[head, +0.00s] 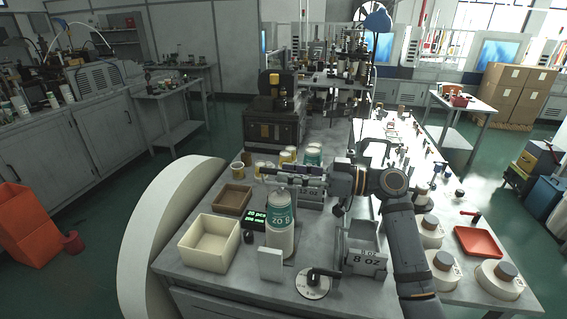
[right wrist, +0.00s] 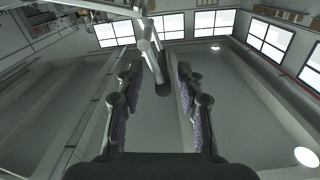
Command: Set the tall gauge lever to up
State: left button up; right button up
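A black lever (head: 318,272) with a short sideways handle stands on a round white dial base (head: 312,287) at the table's front edge. I cannot tell whether it is the tall gauge lever, or read its setting. My right gripper (head: 270,174) points left above the middle of the table, over a white cylinder with a teal label (head: 281,212). In the right wrist view its fingers (right wrist: 158,85) are apart with nothing held. My left gripper is not in view.
A cream open box (head: 210,243), a brown tray (head: 232,199) and a green-lit display (head: 256,219) stand at the left. A grey 8 OZ box (head: 368,262) stands near my right arm. Several white round bases with dark knobs and the red tray (head: 478,242) stand at the right.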

jog(key=shift+w+a+r, duration=0.1)
jog(key=shift+a+r, duration=0.1)
jog(key=shift+a, duration=0.65)
jog(key=shift+w+f, duration=0.1)
jog(key=shift+f, duration=0.1)
jog(key=shift+c, duration=0.6)
grip_shut()
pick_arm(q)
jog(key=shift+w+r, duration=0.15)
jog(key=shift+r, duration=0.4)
